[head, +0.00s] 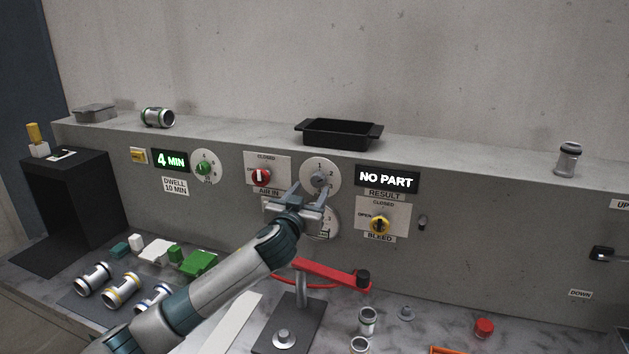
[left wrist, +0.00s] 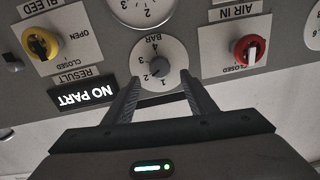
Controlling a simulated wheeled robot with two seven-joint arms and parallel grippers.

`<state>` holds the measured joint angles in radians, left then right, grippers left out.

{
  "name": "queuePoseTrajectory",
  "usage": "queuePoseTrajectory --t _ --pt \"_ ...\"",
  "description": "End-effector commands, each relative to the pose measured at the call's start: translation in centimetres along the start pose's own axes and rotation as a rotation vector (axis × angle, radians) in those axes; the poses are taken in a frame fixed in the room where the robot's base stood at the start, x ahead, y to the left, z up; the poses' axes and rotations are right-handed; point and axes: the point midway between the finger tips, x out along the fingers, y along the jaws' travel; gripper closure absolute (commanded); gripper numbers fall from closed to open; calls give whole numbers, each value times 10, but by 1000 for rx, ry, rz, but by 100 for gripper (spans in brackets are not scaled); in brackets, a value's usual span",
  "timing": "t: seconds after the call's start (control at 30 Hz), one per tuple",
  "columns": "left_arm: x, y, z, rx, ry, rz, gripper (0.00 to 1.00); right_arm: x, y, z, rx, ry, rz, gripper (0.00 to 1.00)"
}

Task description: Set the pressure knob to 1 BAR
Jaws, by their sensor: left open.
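The pressure knob (head: 319,178) is a small grey knob in the middle of a round white dial (head: 330,165) on the grey panel. In the left wrist view the dial (left wrist: 172,48) appears upside down, marked BAR with numbers 1 to 4. The knob (left wrist: 159,67) is at its centre; its pointer is too small to read surely. My left gripper (head: 311,188) is open in front of the dial's lower part. In the left wrist view its fingers (left wrist: 160,80) lie either side of the knob's line, apart from it. My right gripper is not in view.
The red AIR IN valve (head: 261,176) is left of the dial, the yellow BLEED valve (head: 380,224) lower right. A gauge (head: 328,221) sits directly below, partly behind my gripper. The result display (head: 387,179) reads NO PART. A black tray (head: 339,133) stands on the ledge above.

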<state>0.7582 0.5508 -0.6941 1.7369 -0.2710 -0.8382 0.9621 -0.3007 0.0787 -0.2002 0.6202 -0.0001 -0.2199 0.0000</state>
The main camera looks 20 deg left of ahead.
Motion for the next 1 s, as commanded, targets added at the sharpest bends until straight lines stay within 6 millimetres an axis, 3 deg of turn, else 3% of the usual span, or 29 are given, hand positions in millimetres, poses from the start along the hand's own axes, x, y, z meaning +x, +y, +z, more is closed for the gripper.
queuePoseTrajectory --t 0.33,0.8,0.83,1.0 --pt "40 0 -1 2 0 -1 49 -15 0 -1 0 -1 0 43" --pt "48 0 0 1 0 0 49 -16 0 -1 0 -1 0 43" --pt "48 0 0 0 0 0 51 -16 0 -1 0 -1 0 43" --pt "47 0 0 1 0 0 90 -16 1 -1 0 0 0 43"
